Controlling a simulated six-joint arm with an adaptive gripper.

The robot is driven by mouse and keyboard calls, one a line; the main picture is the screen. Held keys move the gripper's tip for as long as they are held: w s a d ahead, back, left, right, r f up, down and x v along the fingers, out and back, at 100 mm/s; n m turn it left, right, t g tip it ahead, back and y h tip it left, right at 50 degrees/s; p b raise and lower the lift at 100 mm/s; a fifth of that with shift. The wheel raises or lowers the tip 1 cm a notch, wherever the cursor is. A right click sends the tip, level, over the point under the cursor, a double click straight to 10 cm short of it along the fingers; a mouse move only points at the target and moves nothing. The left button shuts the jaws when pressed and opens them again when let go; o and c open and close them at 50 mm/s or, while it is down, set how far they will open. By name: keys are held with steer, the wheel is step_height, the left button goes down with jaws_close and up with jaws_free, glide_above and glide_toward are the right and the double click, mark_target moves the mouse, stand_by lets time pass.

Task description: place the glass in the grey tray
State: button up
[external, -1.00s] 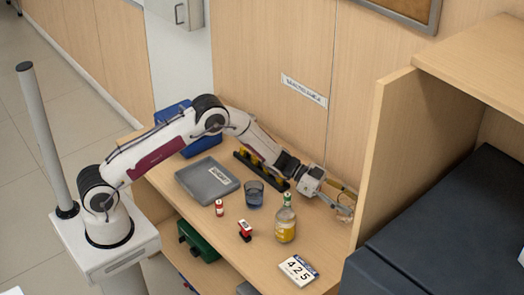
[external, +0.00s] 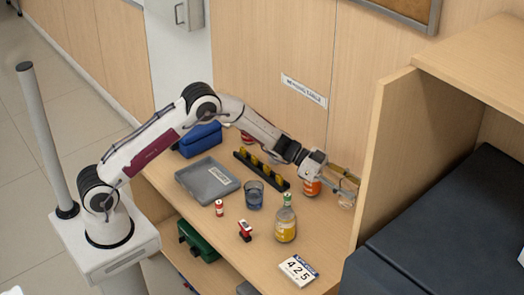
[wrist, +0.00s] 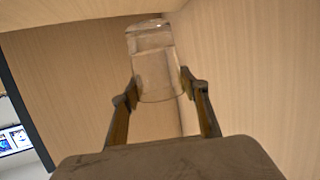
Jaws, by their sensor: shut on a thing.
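My gripper (external: 344,184) is shut on a clear glass (wrist: 152,50), near the right side of the counter beside the wooden partition. In the wrist view the glass is between both fingertips (wrist: 159,92). In the external view the glass (external: 346,201) is small and partly hidden by the fingers; it seems just above the counter. The grey tray (external: 190,186) lies flat at the counter's left, with a white label in it and no glass. A bluish tumbler (external: 254,196) stands on the counter right of the tray.
A small red-and-white can (external: 219,208), a red stamp (external: 245,231), a number sign (external: 298,270) and a blue case (external: 201,140) stand around.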

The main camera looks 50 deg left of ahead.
steer(key=shift+r, duration=0.5)
steer(key=shift+r, duration=0.3)
stand_by(0.6)
step_height(320, 180, up, 6)
steer(key=f, duration=0.1)
steer(key=s+a+f, duration=0.1)
steer(key=s+a, duration=0.1)
steer(key=a, duration=1.1)
steer(key=s+a, duration=0.3)
steer(key=a, duration=1.1)
steer(key=s+a+r+t, duration=0.1)
steer(key=s+a, duration=1.8)
steer(key=shift+n, duration=0.4)
steer(key=shift+f, duration=2.3)
